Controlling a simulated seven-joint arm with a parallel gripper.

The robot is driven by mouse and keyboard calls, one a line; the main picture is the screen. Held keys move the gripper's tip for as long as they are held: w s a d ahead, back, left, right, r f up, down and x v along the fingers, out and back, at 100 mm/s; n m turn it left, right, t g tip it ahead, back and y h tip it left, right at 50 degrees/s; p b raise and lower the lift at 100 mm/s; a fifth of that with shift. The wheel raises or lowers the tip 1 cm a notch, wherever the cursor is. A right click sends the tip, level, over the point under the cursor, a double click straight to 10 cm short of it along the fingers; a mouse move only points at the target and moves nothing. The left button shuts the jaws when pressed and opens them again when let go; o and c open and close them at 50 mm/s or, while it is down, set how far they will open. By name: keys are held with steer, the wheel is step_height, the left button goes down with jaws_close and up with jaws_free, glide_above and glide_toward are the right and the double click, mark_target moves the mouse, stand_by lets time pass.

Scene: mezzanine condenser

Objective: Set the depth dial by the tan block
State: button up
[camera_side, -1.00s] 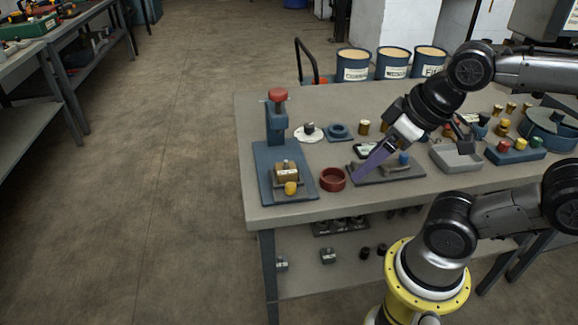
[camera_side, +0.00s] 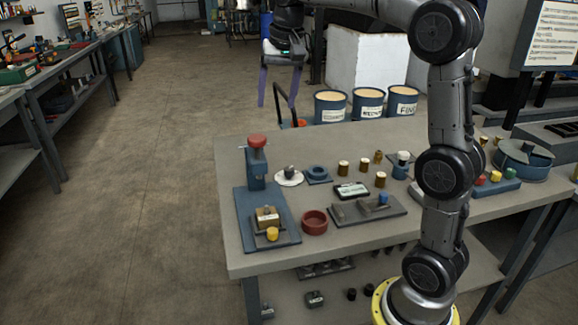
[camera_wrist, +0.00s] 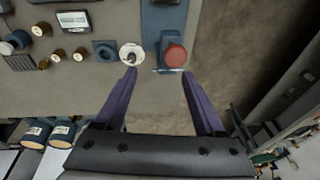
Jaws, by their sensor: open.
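The tan block (camera_side: 267,215) sits on the blue base (camera_side: 243,212) of a small press, with a yellow knob (camera_side: 272,234) at its front. The press has a red round knob (camera_side: 257,140) on its blue column; the red knob also shows in the wrist view (camera_wrist: 175,55). A white disc with a dark knob (camera_side: 290,177) lies right of the column; I cannot tell whether it is the depth dial. It also shows in the wrist view (camera_wrist: 132,55). My gripper (camera_side: 278,95), with purple fingers, is open and empty, high beyond the table's far edge.
A red ring dish (camera_side: 314,222) stands beside the press. A dark plate with grey parts (camera_side: 368,210), a small display (camera_side: 351,190) and several brass cylinders are to the right. Labelled bins (camera_side: 331,107) stand behind the table.

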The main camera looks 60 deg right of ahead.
steer(key=w+d+f+m+g, duration=0.1)
steer(key=w+d+f, duration=0.2)
steer(key=d+f, duration=0.15)
steer(key=w+d+f+m, duration=0.1)
steer(key=w+d+f, duration=0.2)
steer(key=d, duration=0.2)
steer(key=m+g, duration=0.1)
glide_above(289, 168)
step_height(289, 168, down, 6)
steer(key=f, duration=0.1)
steer(key=shift+y, duration=0.4)
step_height(289, 168, down, 13)
steer(key=shift+s+a, duration=0.1)
steer(key=shift+a, duration=0.05)
jaws_close()
